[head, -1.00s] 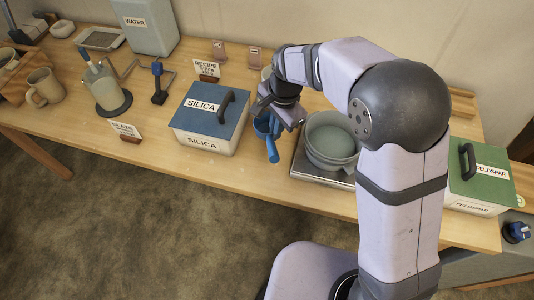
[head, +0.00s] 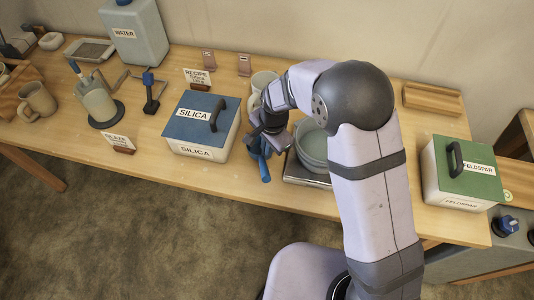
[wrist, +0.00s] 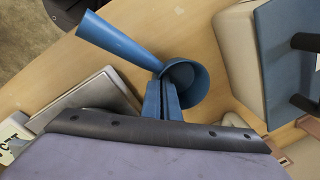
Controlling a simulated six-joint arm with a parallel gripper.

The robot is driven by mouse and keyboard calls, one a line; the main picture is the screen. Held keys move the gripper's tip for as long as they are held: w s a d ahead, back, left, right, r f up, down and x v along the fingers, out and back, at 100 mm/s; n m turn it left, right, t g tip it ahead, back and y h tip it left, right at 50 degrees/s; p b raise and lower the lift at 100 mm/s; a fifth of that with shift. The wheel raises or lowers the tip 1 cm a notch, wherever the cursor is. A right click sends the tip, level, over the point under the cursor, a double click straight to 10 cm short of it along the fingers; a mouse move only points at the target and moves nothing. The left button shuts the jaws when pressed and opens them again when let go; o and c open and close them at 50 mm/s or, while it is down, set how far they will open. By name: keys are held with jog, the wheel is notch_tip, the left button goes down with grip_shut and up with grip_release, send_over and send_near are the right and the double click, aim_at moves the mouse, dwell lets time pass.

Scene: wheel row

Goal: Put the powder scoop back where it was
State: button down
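The blue powder scoop (head: 264,165) is at the table's front part, between the silica box (head: 203,125) and the grey bowl (head: 313,147). Its long handle points toward the front edge in the head view. My gripper (head: 268,138) is just above it. In the wrist view the scoop (wrist: 123,40) shows its round cup at the fingertips and its handle reaching to the upper left. My gripper (wrist: 163,98) looks shut on the side of the cup. I cannot tell whether the scoop touches the table.
The bowl stands on a flat scale (head: 300,176). A pale jar (head: 262,80) stands behind my gripper. The green-lidded feldspar box (head: 464,172) is at the right. A recipe card (head: 197,79) stands behind the silica box. A glaze sign (head: 119,143) is at the left front.

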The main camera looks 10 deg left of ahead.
jog(key=shift+f, duration=1.2)
jog(key=shift+f, duration=0.1)
jog(key=shift+f, duration=0.15)
jog(key=c, duration=2)
grip_release()
jog(key=shift+c, duration=0.2)
notch_tip(320, 180, up, 12)
jog(key=d+b, duration=0.1)
jog(key=shift+s+r+b, duration=0.2)
jog(key=shift+s+b, duration=0.15)
jog(key=shift+b, duration=0.05)
